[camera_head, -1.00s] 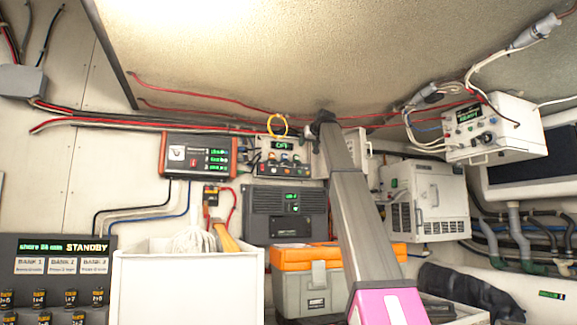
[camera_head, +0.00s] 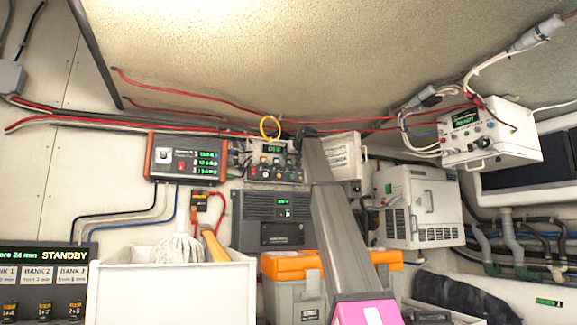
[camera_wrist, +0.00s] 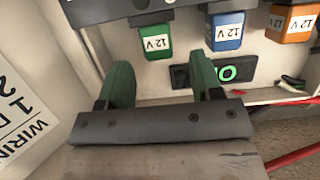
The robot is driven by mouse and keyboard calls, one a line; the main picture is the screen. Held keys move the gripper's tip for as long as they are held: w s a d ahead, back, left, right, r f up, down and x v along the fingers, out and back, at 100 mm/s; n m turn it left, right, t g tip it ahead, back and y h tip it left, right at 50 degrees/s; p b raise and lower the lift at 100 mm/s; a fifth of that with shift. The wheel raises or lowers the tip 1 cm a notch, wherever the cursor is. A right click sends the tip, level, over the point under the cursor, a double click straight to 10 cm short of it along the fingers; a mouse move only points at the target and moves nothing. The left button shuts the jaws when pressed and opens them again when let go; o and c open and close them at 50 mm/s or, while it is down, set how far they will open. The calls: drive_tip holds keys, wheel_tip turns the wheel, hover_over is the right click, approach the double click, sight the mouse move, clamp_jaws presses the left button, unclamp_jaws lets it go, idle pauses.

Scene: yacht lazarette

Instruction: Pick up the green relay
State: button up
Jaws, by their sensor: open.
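The green relay (camera_wrist: 157,41) has a white 12 V label and hangs at the top of the wrist view, in a row with a blue relay (camera_wrist: 227,31) and an orange relay (camera_wrist: 290,22). My gripper (camera_wrist: 161,70) is open, and its two green fingers point toward the green relay. The relay lies just past the fingertips, roughly in line with the gap, and nothing is held. In the head view the small panel (camera_head: 276,172) on the back wall has several small coloured parts; I cannot make out the green relay there. My arm hides the area right of the panel.
A green-lit display (camera_wrist: 218,74) sits near the right finger, with red cables (camera_wrist: 295,155) to its right. In the head view a yellow ring (camera_head: 270,128) is above the panel. A white bin (camera_head: 170,290) and an orange-lidded toolbox (camera_head: 292,265) stand below.

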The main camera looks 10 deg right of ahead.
sight(288, 160)
drive_tip(key=x, duration=0.4)
drive_tip(key=shift+f, duration=0.2)
drive_tip(key=c, duration=1)
drive_tip(key=shift+r, duration=0.3)
drive_tip(key=f+v, duration=0.1)
drive_tip(key=v, duration=0.4)
drive_tip(key=f+v, duration=0.1)
drive_tip(key=v, duration=0.5)
drive_tip(key=s+f+v, duration=0.1)
drive_tip(key=f+v, duration=0.1)
drive_tip(key=v, duration=0.4)
drive_tip(key=shift+s+d, duration=0.25)
drive_tip(key=shift+s, duration=0.1)
drive_tip(key=shift+r, duration=0.1)
